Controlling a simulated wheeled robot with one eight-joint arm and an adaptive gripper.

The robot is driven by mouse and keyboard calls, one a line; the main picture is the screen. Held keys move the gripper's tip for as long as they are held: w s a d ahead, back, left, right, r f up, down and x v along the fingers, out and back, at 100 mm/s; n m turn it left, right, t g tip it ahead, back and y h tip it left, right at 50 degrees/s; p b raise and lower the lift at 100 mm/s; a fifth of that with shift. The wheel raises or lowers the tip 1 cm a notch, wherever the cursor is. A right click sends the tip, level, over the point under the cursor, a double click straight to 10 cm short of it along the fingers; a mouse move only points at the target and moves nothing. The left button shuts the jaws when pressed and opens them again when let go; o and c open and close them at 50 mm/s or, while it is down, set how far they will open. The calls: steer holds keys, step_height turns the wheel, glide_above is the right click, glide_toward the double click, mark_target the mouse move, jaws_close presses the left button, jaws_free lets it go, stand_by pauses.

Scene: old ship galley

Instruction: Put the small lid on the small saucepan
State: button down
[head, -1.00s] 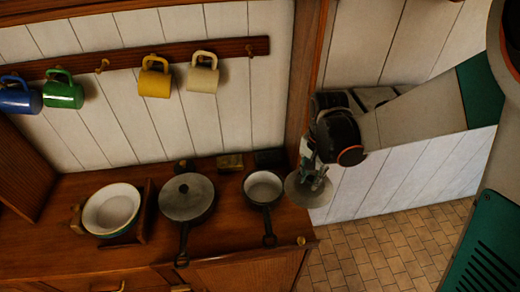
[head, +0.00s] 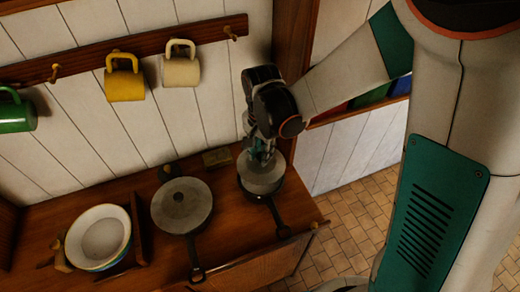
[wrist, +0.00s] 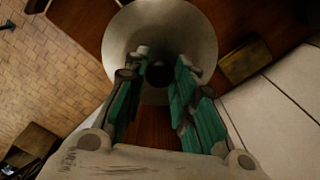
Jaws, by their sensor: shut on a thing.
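The small lid (head: 263,178) is a grey disc held flat under my gripper (head: 262,158). In the wrist view the lid (wrist: 190,30) fills the space beyond the fingers, and my gripper (wrist: 158,85) is shut on its dark knob. The small saucepan (head: 278,212) stands on the counter, its handle pointing to the front right. The lid is over the saucepan and hides nearly all of its inside. I cannot tell whether the lid touches the rim or hovers just above it.
A larger lidded pan (head: 182,205) stands left of the small saucepan. Further left are stacked bowls (head: 100,238) beside a wooden rack. A small brass-coloured box (head: 217,157) sits near the wall. Mugs, including a yellow one (head: 125,84), hang above. The counter ends on the right.

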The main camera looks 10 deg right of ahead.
steer(key=shift+f+b, duration=1.95)
steer(key=shift+f, duration=0.8)
steer(key=shift+f+b, duration=0.4)
steer(key=shift+b, duration=0.35)
steer(key=c, duration=1.2)
jaws_free()
steer(key=shift+c, duration=0.2)
steer(key=shift+r+p, duration=2.3)
steer(key=shift+r, duration=1.25)
